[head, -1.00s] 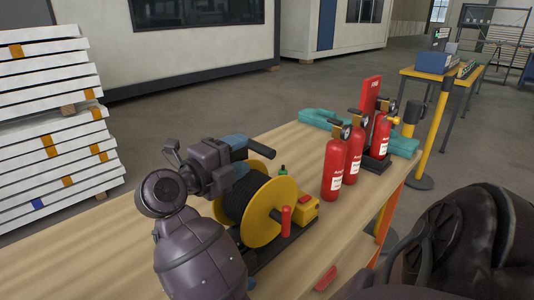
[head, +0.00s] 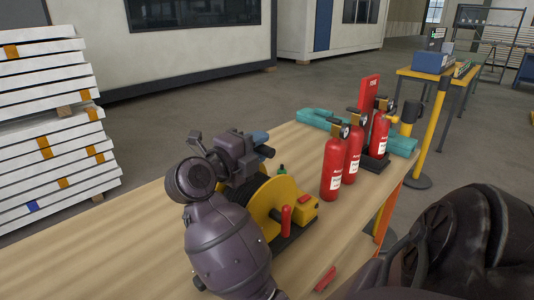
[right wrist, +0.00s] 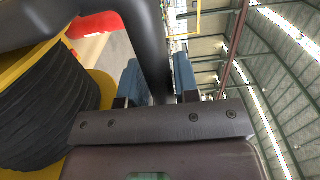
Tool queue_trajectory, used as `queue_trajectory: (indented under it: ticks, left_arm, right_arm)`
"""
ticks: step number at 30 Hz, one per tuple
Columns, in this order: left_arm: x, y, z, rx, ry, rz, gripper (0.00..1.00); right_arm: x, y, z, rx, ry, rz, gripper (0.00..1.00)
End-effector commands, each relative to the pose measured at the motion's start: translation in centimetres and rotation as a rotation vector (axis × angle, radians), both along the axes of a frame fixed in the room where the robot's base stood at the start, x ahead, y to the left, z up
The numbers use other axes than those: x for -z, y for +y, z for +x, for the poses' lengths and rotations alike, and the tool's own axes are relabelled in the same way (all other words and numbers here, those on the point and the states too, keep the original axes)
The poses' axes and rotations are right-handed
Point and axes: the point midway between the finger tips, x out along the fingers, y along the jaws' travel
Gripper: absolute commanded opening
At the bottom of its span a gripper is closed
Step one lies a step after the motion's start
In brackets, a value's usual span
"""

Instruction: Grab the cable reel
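The cable reel (head: 263,202) stands on the wooden table, with yellow flanges, a red crank knob and a dark base. Its wound black cable (right wrist: 38,110) fills the left of the right wrist view. My right gripper (head: 264,145) is over the top of the reel and partly hides it. In the right wrist view its two blue fingers (right wrist: 158,84) stand on either side of a thick black bar (right wrist: 150,45), which looks like the reel's frame. A slim gap shows beside the right finger, so it looks open. My left gripper is not in view.
Several red fire extinguishers (head: 331,170) stand right of the reel, near a red sign stand (head: 370,90) and a teal piece (head: 403,144). A small green bottle (head: 283,170) is behind the reel. The table (head: 130,245) is clear at front left.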

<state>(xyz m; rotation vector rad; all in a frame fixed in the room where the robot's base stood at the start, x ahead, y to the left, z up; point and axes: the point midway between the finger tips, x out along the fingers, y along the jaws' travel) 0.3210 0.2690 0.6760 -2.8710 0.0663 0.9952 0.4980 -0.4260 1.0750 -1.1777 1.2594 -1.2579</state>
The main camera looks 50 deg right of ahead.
Motion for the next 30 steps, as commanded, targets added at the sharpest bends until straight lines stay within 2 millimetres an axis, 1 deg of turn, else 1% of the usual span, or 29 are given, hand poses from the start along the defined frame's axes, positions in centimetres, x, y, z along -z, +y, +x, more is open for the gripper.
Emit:
queue_trajectory:
  ticks: [1, 5, 6, 30]
  left_arm:
    - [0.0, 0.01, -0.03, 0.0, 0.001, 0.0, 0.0]
    - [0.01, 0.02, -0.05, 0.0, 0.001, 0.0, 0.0]
    - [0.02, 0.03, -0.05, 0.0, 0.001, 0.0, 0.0]
    - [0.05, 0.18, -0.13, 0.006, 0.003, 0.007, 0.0]
  right_arm:
    - [0.01, 0.01, 0.0, 0.0, 0.0, 0.0, 0.21]
    - [0.02, 0.02, 0.01, 0.0, 0.0, 0.0, 0.01]
    - [0.02, 0.02, 0.01, 0.0, 0.0, 0.0, 0.0]
    - [0.09, 0.04, 0.01, 0.0, 0.0, 0.002, 0.0]
